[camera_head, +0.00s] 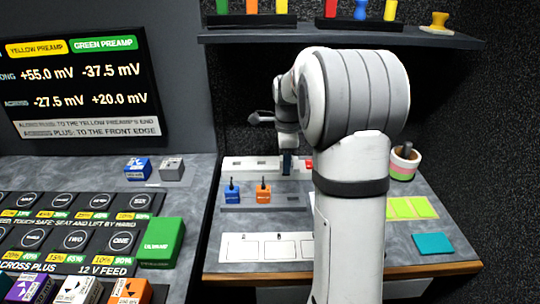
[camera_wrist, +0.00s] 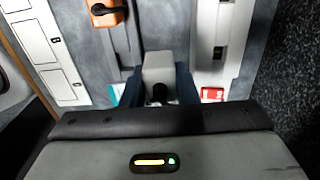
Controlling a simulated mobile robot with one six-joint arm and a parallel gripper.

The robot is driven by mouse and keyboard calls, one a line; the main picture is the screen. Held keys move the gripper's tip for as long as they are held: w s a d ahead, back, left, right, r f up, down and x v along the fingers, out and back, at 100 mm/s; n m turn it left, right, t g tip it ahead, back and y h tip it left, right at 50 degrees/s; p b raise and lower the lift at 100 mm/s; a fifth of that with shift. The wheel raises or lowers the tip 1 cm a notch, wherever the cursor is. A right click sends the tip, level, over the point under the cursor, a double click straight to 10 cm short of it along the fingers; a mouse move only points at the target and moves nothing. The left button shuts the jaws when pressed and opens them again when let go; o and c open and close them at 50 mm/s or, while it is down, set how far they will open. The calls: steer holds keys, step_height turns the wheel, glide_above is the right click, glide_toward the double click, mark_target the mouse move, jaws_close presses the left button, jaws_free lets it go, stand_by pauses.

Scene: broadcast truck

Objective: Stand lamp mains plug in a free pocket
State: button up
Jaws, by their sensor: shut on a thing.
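My gripper (camera_wrist: 158,92) is shut on a pale grey block-shaped plug (camera_wrist: 158,68) with a dark cord end, which I take to be the lamp mains plug. In the head view my gripper (camera_head: 287,163) points down in front of the white power strip (camera_head: 240,164), and the plug cannot be made out there. The grey pocket rack (camera_head: 291,203) holds a blue plug (camera_head: 232,194) and an orange plug (camera_head: 263,194). Its right part carries no plug, though my arm hides the far end. In the wrist view the plug appears between the rack and the strip.
The strip has a red switch (camera_wrist: 211,94) near its right end. A white labelled panel (camera_head: 265,246) lies in front of the rack. A pot (camera_head: 404,162), yellow-green notes (camera_head: 412,208) and a teal pad (camera_head: 433,243) are at right. A shelf (camera_head: 300,36) overhangs the back.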

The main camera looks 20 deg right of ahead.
steer(key=shift+s+d+r+p, duration=0.2)
steer(key=shift+s+r+p, duration=0.05)
steer(key=shift+s+p, duration=0.1)
steer(key=s+p, duration=0.1)
steer(key=p, duration=0.2)
steer(key=s+r+p, duration=0.1)
steer(key=s+p, duration=0.1)
steer(key=p, duration=0.1)
steer(key=s+r+p, duration=0.1)
steer(key=s+p, duration=0.1)
steer(key=p, duration=0.1)
steer(key=shift+s+a, duration=0.2)
steer(key=shift+s, duration=0.05)
steer(key=shift+f+b, duration=1.8)
steer(key=shift+f, duration=1.1)
steer(key=shift+f+b, duration=0.85)
steer(key=shift+f, duration=0.5)
steer(key=o, duration=1.1)
